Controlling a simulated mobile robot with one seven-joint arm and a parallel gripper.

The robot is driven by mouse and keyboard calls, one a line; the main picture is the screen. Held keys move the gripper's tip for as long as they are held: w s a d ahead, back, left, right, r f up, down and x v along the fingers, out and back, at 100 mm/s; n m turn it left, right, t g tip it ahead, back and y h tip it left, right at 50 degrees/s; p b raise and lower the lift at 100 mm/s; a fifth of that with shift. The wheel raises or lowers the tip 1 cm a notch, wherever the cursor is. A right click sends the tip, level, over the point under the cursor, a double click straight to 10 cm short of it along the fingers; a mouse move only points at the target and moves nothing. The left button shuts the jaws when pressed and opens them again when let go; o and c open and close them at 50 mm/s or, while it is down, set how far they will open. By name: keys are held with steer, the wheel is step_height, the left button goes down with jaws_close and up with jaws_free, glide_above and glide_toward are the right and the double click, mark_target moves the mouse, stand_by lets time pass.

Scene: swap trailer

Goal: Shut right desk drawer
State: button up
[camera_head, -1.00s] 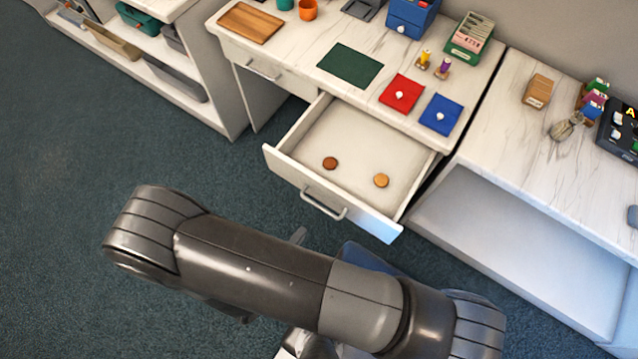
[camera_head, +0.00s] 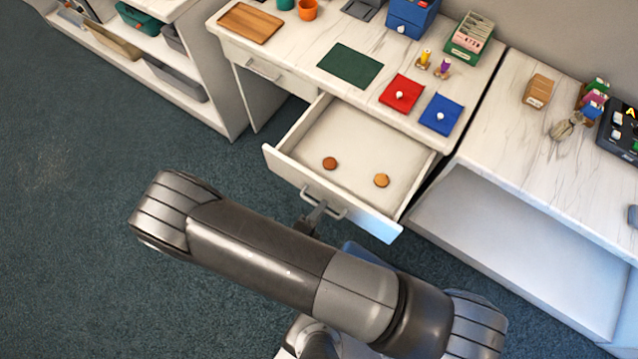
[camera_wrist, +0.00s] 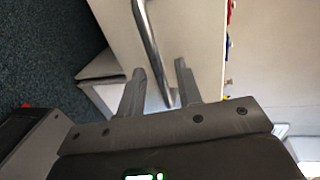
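The right desk drawer (camera_head: 290,168) is pulled well out of the white marble-topped desk. Two round wooden discs, a darker one (camera_head: 330,163) and a lighter one (camera_head: 381,180), lie inside it. Its grey bar handle (camera_head: 338,213) is on the front panel. My gripper (camera_head: 316,212) is at the handle, partly hidden behind my arm. In the wrist view my gripper (camera_wrist: 160,85) has its two fingers apart, with the handle (camera_wrist: 150,45) running between them. I cannot tell whether a finger touches the handle.
The left drawer (camera_head: 262,70) looks shut. On the desk are a green mat (camera_head: 350,65), a red square (camera_head: 401,93) and a blue square (camera_head: 441,114). Carpet (camera_head: 80,200) at left is clear.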

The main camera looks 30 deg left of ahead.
jaws_close()
stand_by(0.3)
stand_by(0.3)
